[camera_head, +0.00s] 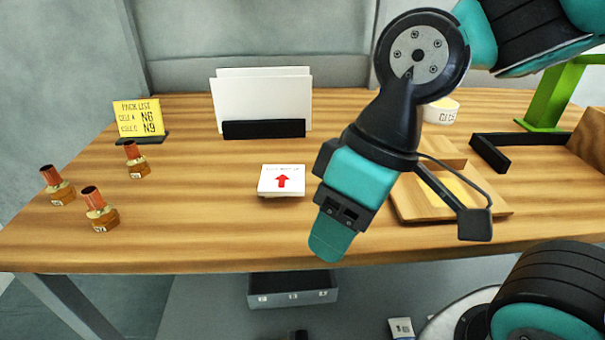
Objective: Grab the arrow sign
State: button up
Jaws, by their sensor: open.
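The arrow sign (282,181) is a small white block or card with a red upward arrow. It lies near the middle of the wooden table, with small unreadable print along its top. My gripper (325,246) hangs to the right of the sign and nearer to the front edge in the picture. It is open and empty, apart from the sign. One teal finger shows clearly; the other finger is hidden behind it.
A black holder (264,129) with white sheets stands behind the sign. A yellow pick list (139,118) and several copper-topped fittings (99,209) stand left. A wooden tray (408,207) lies right, partly behind my arm. The table between fittings and sign is clear.

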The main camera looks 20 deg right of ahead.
aim_at(275, 180)
jog(key=k, duration=0.7)
jog(key=u, duration=1)
jog(key=i, duration=0.5)
